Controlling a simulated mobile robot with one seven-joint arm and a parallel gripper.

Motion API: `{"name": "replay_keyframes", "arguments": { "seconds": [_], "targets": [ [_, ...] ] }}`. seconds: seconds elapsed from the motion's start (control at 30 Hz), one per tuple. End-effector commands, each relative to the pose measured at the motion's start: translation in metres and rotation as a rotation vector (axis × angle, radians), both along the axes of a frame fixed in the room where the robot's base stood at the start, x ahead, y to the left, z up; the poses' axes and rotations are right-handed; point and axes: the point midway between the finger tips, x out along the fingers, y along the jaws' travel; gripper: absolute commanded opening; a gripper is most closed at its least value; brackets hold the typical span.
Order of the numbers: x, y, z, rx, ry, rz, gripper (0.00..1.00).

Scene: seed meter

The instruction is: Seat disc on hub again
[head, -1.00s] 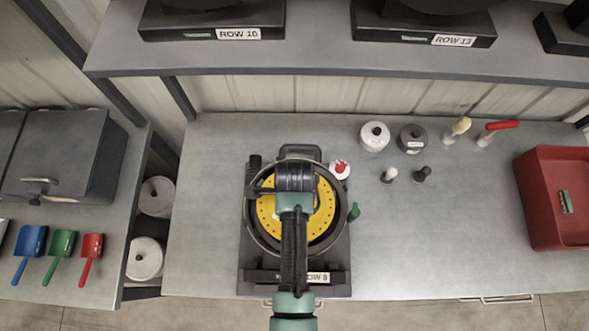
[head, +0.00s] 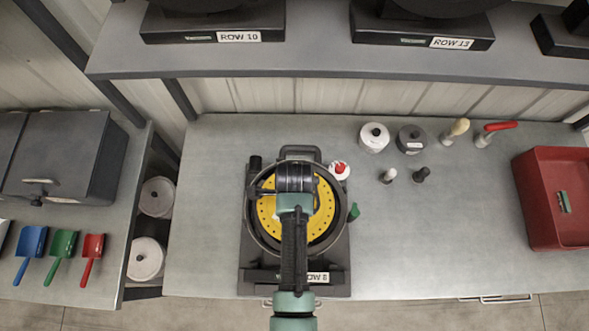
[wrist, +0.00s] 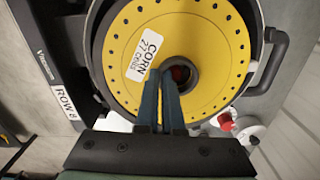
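The yellow disc (head: 267,222) with holes around its edge lies inside the round dark housing of the seed meter (head: 249,228) on the bench. It fills much of the wrist view (wrist: 128,38), with a white CORN label (wrist: 143,54) on its face. Its centre opening (wrist: 181,72) is dark, with something reddish inside. My gripper (wrist: 162,74) points down at the disc's middle. Its fingers are close together at the left edge of the opening and look shut on the disc's inner rim. The hub is mostly hidden, and I cannot tell whether the disc rests fully on it.
A white cap with a red knob (head: 340,169) sits at the meter's upper right. Jars (head: 374,138), small pegs and brushes stand at the back right. A red bin (head: 540,225) is at the far right. A shelf (head: 330,66) overhangs the back. The bench's right middle is clear.

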Motion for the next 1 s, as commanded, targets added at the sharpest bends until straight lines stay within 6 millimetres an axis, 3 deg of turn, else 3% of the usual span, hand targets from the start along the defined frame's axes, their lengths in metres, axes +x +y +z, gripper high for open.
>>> {"name": "replay_keyframes", "arguments": {
  "seconds": [1.0],
  "targets": [
    [0.0, 0.0, -0.01, 0.0, 0.0, 0.0, 0.0]
  ]
}}
